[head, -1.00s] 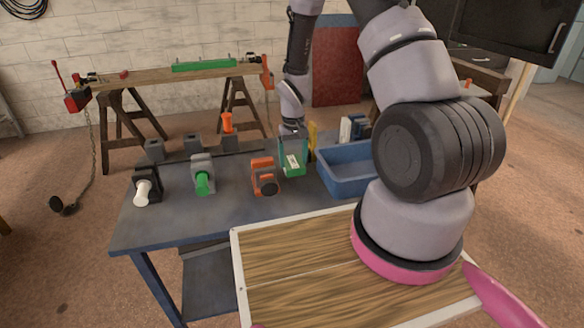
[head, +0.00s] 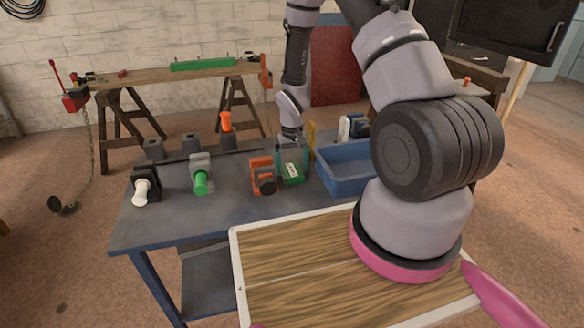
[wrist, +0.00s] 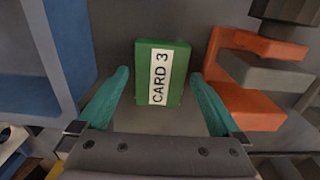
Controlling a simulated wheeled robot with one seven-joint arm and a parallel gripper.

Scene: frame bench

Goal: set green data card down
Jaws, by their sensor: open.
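The green data card (head: 292,173) stands or lies on the bench top; its white label reads "CARD 3" in the wrist view (wrist: 172,73). My gripper (wrist: 163,85) is open, with one teal finger on each side of the card. Visible gaps separate both fingers from the card.
An orange-and-black clamp-like fixture (head: 262,176) is close left of the card. A blue bin (head: 345,181) is close on the right. The bench front (head: 215,215) is clear.

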